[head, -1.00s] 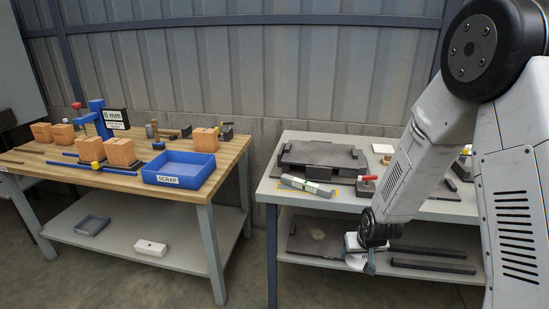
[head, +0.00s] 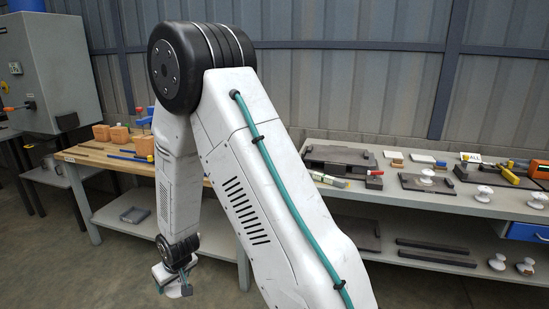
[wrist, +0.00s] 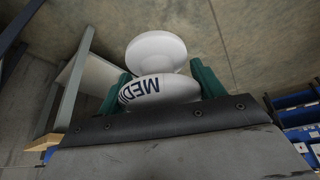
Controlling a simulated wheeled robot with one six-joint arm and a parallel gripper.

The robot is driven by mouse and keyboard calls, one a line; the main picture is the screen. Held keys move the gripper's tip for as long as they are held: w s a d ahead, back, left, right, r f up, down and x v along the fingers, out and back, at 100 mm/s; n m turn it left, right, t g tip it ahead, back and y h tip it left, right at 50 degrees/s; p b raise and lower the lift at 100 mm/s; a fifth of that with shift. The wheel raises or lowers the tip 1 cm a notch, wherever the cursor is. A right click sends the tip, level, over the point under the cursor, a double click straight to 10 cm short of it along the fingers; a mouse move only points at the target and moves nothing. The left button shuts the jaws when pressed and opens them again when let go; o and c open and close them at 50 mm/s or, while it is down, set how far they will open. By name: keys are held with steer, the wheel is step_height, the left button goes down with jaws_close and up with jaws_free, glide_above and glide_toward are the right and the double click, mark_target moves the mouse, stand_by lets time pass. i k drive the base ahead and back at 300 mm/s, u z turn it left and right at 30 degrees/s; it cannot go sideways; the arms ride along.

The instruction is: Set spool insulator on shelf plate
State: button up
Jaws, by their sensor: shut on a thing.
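My gripper (head: 173,284) hangs low at the left in the head view, in front of the wooden bench and apart from both benches. In the wrist view its teal fingers (wrist: 161,82) are shut on a white spool insulator (wrist: 156,50). The insulator has two round flanges, and the near one is marked MED. A dark plate (head: 366,236) on the grey bench's lower shelf shows only in part beside my arm; I take it as the shelf plate. My gripper is well to its left.
The grey bench (head: 400,206) holds a dark fixture, a plate and several white insulators. A wooden bench (head: 100,156) stands at the left. Open floor lies in front.

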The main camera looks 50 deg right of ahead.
mark_target(337, 153)
steer(key=u, duration=1.05)
steer(key=k, duration=1.55)
steer(key=z, duration=1.55)
steer(key=i, duration=0.4)
steer(key=z, duration=0.1)
